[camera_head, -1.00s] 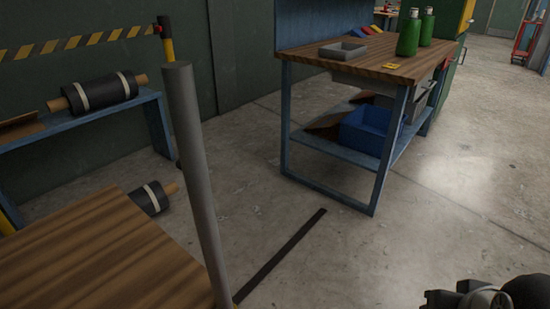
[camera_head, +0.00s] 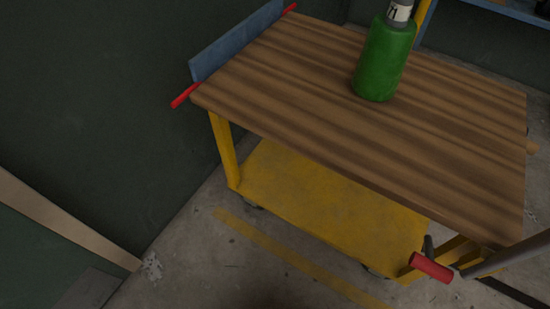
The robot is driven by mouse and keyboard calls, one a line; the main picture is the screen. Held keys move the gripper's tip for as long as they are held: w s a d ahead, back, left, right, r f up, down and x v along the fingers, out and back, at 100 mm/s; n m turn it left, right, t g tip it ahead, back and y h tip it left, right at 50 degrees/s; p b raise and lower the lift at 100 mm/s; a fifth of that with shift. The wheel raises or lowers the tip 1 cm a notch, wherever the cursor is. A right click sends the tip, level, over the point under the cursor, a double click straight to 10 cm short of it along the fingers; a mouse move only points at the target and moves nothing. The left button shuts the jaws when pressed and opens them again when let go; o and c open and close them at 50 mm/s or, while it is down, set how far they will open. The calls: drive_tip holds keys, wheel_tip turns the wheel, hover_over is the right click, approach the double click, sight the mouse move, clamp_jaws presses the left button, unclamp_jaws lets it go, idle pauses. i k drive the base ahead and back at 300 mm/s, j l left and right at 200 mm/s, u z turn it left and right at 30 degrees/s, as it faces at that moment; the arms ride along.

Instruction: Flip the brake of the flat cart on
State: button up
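A cart with a brown wooden top (camera_head: 300,90), yellow legs and a yellow lower deck (camera_head: 320,205) stands beside the dark green wall. A red bar (camera_head: 184,95) sticks out past a blue end board (camera_head: 235,40) at its far left end. A red cylindrical grip (camera_head: 431,267) shows low at the cart's near right corner, beside a short dark piece. It may be the brake lever; I cannot tell whether it is on or off. Small dark wheels show under the deck, partly hidden. My gripper is not in view.
A green bottle (camera_head: 385,60) stands upright on the cart top. A yellow floor line (camera_head: 290,257) runs in front of the cart on bare concrete. A blue bench edge (camera_head: 510,10) is at the top right.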

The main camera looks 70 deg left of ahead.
sight(427, 265)
drive_tip(key=u, duration=2.05)
drive_tip(key=k+l+z, duration=0.2)
drive_tip(key=k+l, duration=0.1)
